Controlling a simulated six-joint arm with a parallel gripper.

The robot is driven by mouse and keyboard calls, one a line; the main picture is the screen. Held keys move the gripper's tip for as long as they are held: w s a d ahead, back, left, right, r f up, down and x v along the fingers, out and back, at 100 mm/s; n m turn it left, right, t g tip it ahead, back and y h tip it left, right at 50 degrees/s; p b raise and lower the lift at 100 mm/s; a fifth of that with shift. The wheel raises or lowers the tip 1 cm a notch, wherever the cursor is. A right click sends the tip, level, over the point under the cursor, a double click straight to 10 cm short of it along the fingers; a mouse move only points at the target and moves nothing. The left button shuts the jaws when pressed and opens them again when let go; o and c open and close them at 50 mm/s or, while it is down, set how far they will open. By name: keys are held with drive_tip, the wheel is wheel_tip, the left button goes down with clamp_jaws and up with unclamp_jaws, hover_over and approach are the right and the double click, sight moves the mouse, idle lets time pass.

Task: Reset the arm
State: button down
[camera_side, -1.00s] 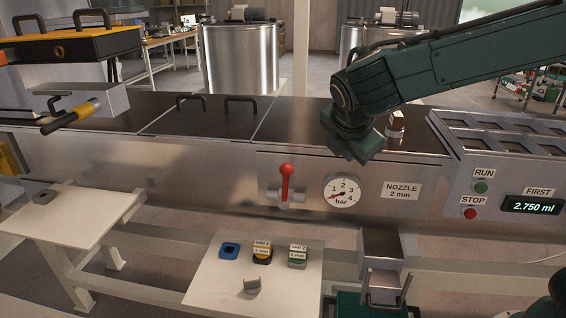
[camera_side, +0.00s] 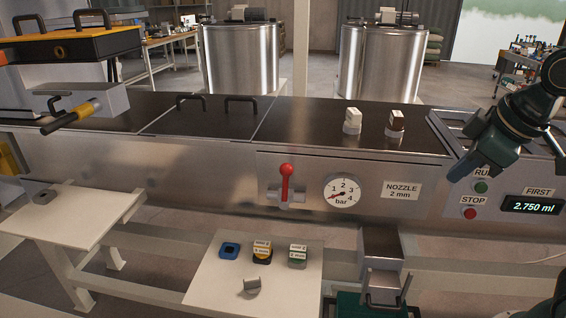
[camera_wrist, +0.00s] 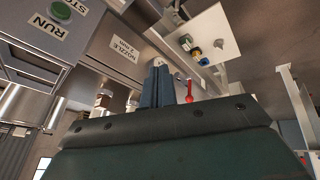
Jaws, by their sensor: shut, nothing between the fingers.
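My gripper (camera_side: 470,168) is at the right in the side view, in front of the control panel and over part of the RUN label. In the wrist view its two fingers (camera_wrist: 160,68) are together, with nothing seen between them. My dark green arm is folded at the right edge of the side view. The gripper is clear of the bench top and the small table.
The green RUN button (camera_side: 481,187), red STOP button (camera_side: 470,213) and display (camera_side: 532,205) are close to my gripper. Two pale-topped knobs (camera_side: 352,121) (camera_side: 396,123) stand on the bench. A red valve handle (camera_side: 286,181) and gauge (camera_side: 342,190) are on its front. Blue (camera_side: 229,250), yellow and green pieces lie on a low table.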

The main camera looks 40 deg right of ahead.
drive_tip(key=shift+s+a+f+m+y, duration=0.15)
drive_tip(key=shift+s+f+m, duration=0.1)
drive_tip(key=shift+s+m, duration=0.5)
drive_tip(key=shift+s+a+f+m+y, duration=0.1)
drive_tip(key=shift+s+a+f+m, duration=0.25)
drive_tip(key=shift+s, duration=0.65)
drive_tip(key=shift+s+f+m+y, duration=0.15)
drive_tip(key=shift+s+m, duration=0.45)
drive_tip(key=shift+s, duration=0.3)
